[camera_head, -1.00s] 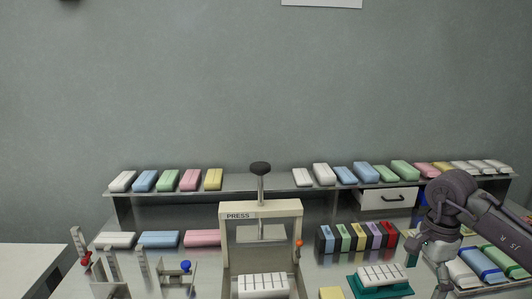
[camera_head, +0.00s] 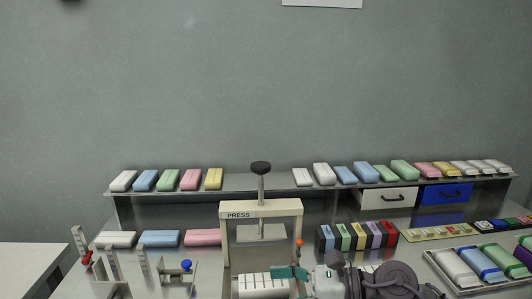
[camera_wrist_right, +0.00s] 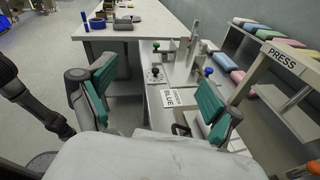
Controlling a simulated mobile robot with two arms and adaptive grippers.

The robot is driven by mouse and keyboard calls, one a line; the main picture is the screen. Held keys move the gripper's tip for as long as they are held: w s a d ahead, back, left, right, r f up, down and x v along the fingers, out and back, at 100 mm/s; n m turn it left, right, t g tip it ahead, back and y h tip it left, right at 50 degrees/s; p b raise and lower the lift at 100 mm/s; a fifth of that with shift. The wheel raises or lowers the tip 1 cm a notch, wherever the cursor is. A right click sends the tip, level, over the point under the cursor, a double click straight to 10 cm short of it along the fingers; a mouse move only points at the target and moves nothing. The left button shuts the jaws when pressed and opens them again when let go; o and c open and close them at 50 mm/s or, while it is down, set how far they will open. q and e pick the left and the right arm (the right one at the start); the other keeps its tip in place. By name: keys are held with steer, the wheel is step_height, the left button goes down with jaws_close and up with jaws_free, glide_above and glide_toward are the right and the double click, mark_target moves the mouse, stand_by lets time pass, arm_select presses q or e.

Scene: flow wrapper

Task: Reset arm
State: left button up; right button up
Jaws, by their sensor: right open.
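My right gripper (camera_head: 287,280) is in front of the press (camera_head: 262,209) at the lower middle of the head view, with its arm coming from the lower right. In the right wrist view the gripper (camera_wrist_right: 157,88) has its teal-padded fingers spread wide with nothing between them. The press frame also shows at the right of that view (camera_wrist_right: 284,62). A white ribbed block (camera_head: 262,283) lies in the press base, just left of the gripper in the head view; I cannot tell whether they touch. My left gripper is not in view.
A shelf (camera_head: 262,184) with coloured blocks runs behind the press. Coloured upright boxes (camera_head: 358,238) stand right of it, and a tray of wrapped blocks (camera_head: 437,262) is at far right. A blue-knobbed fixture (camera_head: 178,276) stands left.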

step_height(320, 180, up, 6)
steer(key=f+m+t+y, duration=0.1)
steer(key=m+t+y, duration=0.3)
steer(key=m+t, duration=0.4)
steer(key=w+d+m+t+h, duration=0.4)
steer(key=d+m+t+h, duration=0.4)
steer(key=m, duration=0.8)
steer(key=s+d+f+m+g+h, duration=0.25)
steer(key=d+f+m+h, duration=0.3)
steer(key=f+m, duration=0.35)
steer(key=s+d+f+m+g+h, duration=0.2)
steer(key=s+d+f+m+h, duration=0.2)
steer(key=f+m+h, duration=0.45)
steer(key=s+d+f+m+g+y, duration=0.1)
steer(key=s+f+m+g, duration=0.35)
steer(key=s+f, duration=0.4)
steer(key=s+f+m+g+y, duration=0.1)
steer(key=s+f+m+g, duration=0.35)
steer(key=s, duration=0.75)
step_height(320, 180, down, 26)
steer(key=n+g, duration=0.2)
steer(key=s+d+f+g, duration=0.1)
steer(key=s+d+f, duration=0.2)
steer(key=s+f, duration=1.3)
steer(key=shift+s+d+f, duration=0.2)
steer(key=shift+s, duration=0.55)
